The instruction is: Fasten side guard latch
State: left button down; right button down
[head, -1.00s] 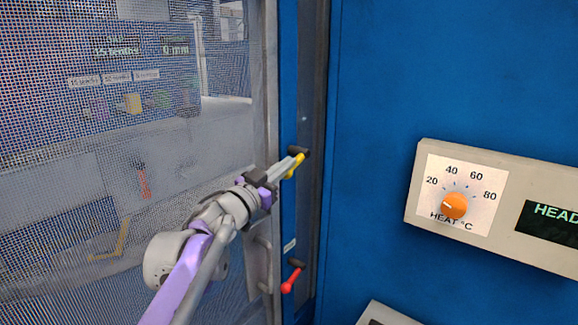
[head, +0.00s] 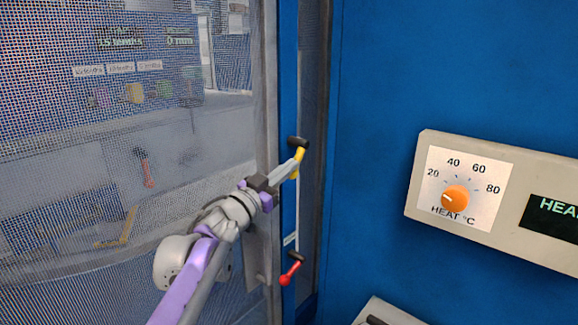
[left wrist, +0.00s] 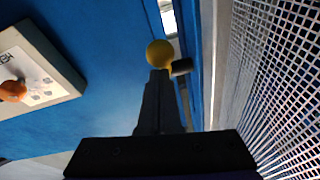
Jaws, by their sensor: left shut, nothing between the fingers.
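The side guard latch has a yellow handle (head: 302,154) hanging from a dark pivot (head: 296,142) on the blue post beside the mesh guard (head: 225,135). In the left wrist view the handle's yellow ball end (left wrist: 160,52) shows just beyond my fingertips, with the dark pivot (left wrist: 181,67) beside it. My left gripper (head: 294,166) is shut and empty, its tips at the yellow handle. They look close to or touching it; I cannot tell which. The gripper also shows in the left wrist view (left wrist: 160,76). My right gripper is out of view.
A red handle (head: 289,274) on a dark pivot sits lower on the post. A grey pull handle (head: 260,265) is on the guard's edge. A beige panel with an orange heat dial (head: 454,199) stands right. The blue wall (head: 375,100) between is clear.

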pick_arm(q)
jog(key=shift+w+d+f+b, duration=0.2)
jog(key=shift+w+d+f, duration=0.2)
jog(key=shift+w+f, duration=0.35)
jog(key=shift+w+d+f+b, duration=0.15)
jog(key=shift+w+d+f, duration=0.35)
jog(key=shift+f, duration=0.45)
